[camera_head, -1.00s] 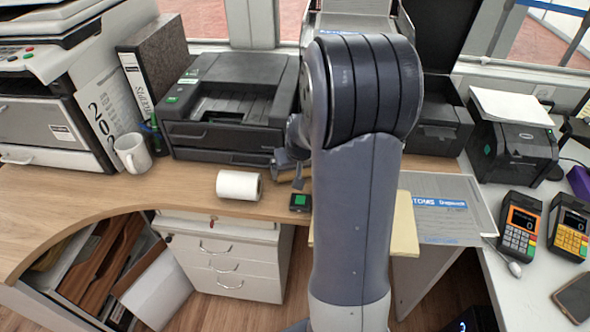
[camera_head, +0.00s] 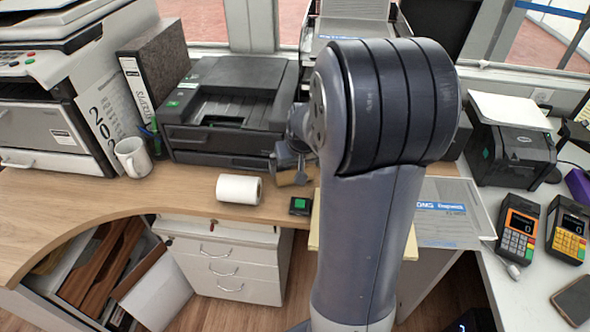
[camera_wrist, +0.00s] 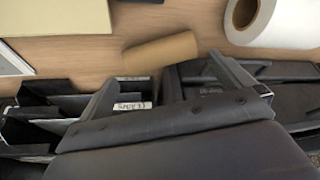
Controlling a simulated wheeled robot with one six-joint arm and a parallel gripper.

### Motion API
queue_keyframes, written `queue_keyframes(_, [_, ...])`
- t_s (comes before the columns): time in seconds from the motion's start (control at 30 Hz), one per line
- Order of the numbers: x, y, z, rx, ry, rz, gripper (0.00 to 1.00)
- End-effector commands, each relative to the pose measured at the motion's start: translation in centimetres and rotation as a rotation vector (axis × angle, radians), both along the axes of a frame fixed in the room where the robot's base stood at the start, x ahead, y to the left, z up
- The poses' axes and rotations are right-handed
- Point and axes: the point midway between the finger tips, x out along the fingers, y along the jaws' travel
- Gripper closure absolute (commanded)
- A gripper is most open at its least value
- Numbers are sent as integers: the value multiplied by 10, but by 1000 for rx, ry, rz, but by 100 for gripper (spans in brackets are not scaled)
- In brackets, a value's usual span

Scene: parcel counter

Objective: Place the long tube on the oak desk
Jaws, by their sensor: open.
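The brown cardboard tube (camera_wrist: 160,53) lies on the bare wood top of the oak desk (camera_wrist: 160,20), just beyond my fingertips in the wrist view. In the head view, part of the tube (camera_head: 292,179) shows below my gripper (camera_head: 288,155), and my arm hides the area to its right. My gripper (camera_wrist: 165,80) is open, with its two fingers spread on the near side of the tube and nothing seen between them. The desk's wood top (camera_head: 190,195) also shows in the head view.
A white paper roll (camera_head: 239,189) and a small black device with a green button (camera_head: 300,205) are on the desk near the tube. A black printer (camera_head: 225,110) stands behind. A white mug (camera_head: 133,157) is at left. The desk's front left is clear.

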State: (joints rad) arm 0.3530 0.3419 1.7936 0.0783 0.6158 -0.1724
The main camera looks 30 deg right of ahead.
Motion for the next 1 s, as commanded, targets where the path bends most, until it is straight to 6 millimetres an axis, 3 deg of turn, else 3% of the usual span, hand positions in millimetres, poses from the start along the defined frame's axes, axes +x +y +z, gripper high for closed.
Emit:
queue_keyframes(0.03, [-4,1,13,-2,-5,0,0])
queue_keyframes(0.2, [-16,4,40,-2,-3,0,0])
queue_keyframes(0.4, [-23,5,58,-1,-1,0,0])
queue_keyframes(1.0, [-25,6,60,0,1,0,0])
